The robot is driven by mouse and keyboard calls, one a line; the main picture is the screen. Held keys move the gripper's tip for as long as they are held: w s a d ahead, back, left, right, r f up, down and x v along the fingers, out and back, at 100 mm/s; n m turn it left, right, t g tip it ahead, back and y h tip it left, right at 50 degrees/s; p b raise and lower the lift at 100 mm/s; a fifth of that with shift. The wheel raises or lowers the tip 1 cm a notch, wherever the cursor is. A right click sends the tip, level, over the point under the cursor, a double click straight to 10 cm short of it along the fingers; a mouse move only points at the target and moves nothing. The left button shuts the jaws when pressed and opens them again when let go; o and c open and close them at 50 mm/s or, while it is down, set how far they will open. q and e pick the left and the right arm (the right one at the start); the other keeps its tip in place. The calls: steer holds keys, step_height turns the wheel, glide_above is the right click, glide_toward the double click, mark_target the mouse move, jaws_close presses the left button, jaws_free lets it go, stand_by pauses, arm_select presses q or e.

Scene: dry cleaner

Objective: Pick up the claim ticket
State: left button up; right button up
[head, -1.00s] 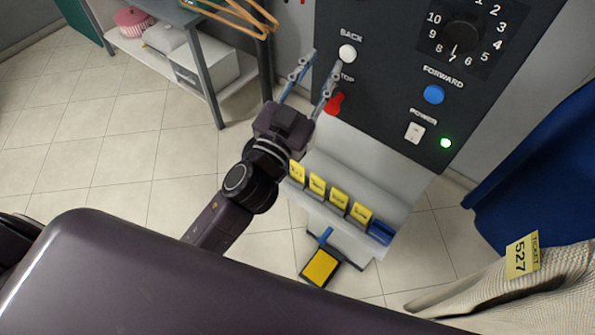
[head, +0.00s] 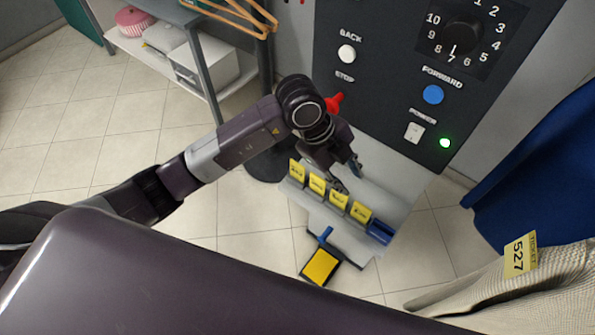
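Several small yellow tickets stand in a row in slots on the pale ledge below the control panel. They include a far-left ticket (head: 297,170), a second ticket (head: 317,183), a third ticket (head: 339,199) and a right ticket (head: 361,212). Their print is too small to read, and I cannot tell which is the claim ticket. Another yellow ticket marked 527 (head: 521,256) hangs on a cream knitted garment (head: 530,292) at the right. My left gripper (head: 348,175) points down just above and behind the row, its fingers apart and nothing seen between them. My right gripper is not in view.
The dark control panel (head: 390,90) with knob and buttons rises close behind my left gripper. A blue garment (head: 535,170) hangs at the right. A yellow pad (head: 321,267) sits below the ledge. A shelf (head: 190,85) stands back left.

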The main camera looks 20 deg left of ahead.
mark_target(297, 164)
arm_select(q)
steer(key=w+a+n+y, duration=0.3)
steer(key=a+y, duration=0.2)
steer(key=a, duration=0.7)
steer(key=shift+t+y, duration=0.3)
steer(key=f+p, duration=0.1)
steer(key=f, duration=0.1)
steer(key=w+a+f, duration=0.1)
steer(key=f, duration=0.1)
steer(key=f+p, duration=0.1)
steer(key=f, duration=0.1)
steer(key=shift+w+a+f+p, duration=0.3)
steer(key=shift+f, duration=0.6)
steer(key=shift+w, duration=0.1)
jaws_close()
